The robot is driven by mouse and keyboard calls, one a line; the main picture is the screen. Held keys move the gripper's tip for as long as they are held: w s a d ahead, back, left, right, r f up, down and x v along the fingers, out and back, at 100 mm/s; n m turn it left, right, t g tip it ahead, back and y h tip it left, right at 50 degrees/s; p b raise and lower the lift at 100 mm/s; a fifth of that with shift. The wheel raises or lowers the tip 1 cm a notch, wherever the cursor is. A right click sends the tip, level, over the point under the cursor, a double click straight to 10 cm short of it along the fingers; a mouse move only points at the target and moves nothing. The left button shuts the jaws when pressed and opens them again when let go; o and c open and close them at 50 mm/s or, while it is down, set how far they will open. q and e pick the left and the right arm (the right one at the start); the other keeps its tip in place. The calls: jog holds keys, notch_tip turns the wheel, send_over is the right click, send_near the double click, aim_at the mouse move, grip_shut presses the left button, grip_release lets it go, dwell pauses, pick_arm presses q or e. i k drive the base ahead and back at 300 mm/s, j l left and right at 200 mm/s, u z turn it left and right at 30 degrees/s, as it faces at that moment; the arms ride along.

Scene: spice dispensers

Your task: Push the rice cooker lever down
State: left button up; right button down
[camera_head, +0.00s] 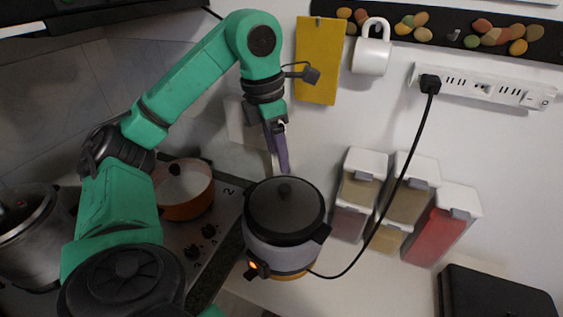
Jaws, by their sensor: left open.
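The rice cooker (281,256) stands on the white counter in the middle of the head view, with a dark glass lid and a round knob on top. Its lever (257,269) is a small dark piece low on the front, beside an orange glowing light. My left gripper (281,168) hangs just behind the lid, pointing down, apart from the lever, which is on the cooker's opposite side. The gripper is open and holds nothing that I can see; its tips are close to the lid's back edge, and I cannot tell if they touch it. My right gripper is not in view.
An orange pot (184,197) sits on the stove left of the cooker, and a steel pot (30,235) stands farther left. Spice dispensers (437,225) stand at right. A black cord runs from the power strip (482,86) to the cooker. A black box (495,295) lies at lower right.

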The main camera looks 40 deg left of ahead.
aim_at(251, 273)
jog(key=k+l, duration=1.15)
jog(key=l, duration=0.3)
